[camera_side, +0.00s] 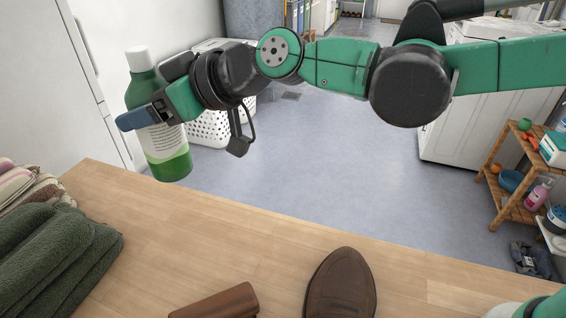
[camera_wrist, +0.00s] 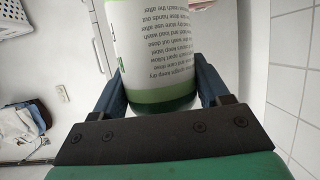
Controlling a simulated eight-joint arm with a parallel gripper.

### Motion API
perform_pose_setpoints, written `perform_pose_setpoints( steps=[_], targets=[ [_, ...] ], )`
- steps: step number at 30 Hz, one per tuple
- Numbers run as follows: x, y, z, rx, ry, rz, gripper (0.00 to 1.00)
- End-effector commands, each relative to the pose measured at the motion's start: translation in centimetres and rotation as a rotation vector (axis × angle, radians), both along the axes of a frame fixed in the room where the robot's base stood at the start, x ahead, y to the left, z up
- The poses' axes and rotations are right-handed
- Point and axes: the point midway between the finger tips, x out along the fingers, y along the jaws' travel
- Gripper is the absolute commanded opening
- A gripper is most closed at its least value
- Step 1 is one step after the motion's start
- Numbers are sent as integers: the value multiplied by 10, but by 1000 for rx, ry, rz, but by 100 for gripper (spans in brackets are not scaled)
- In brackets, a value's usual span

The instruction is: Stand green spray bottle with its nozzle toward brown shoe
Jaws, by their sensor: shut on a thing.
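A green bottle (camera_side: 168,158) with a white cap and a pale label is held in the air, nearly upright with a slight tilt. Its base shows near the table's far edge; I cannot tell whether it is over the table. I cannot make out a nozzle on it. My gripper (camera_side: 142,118) is shut on its middle, with blue fingers on both sides. In the wrist view the bottle's label (camera_wrist: 160,45) reads upside down between the fingers, and the cap is out of sight. The brown shoe (camera_side: 340,288) lies at the table's front, toe pointing away, cut off below.
The wooden table (camera_side: 240,245) has bare room in its middle. A brown block-like object (camera_side: 222,303) lies left of the shoe. Folded dark green towels (camera_side: 55,260) are stacked at the left. Beyond the table stand a white laundry basket (camera_side: 208,128) and a wooden shelf (camera_side: 500,175).

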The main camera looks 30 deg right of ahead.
Motion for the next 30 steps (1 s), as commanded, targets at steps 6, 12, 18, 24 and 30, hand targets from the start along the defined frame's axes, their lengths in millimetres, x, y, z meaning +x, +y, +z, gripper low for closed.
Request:
perform_pose_setpoints(
  steps=[6, 12, 18, 24, 30],
  targets=[
    [0, 0, 26, 1, -1, 0, 0],
    [-16, 8, 10, 0, -2, -1, 0],
    [-33, 5, -19, -2, -4, -107, 0],
    [-41, -6, -34, -5, -4, -257, 0],
    [-47, -27, -42, -5, -6, -545, 0]
  ],
)
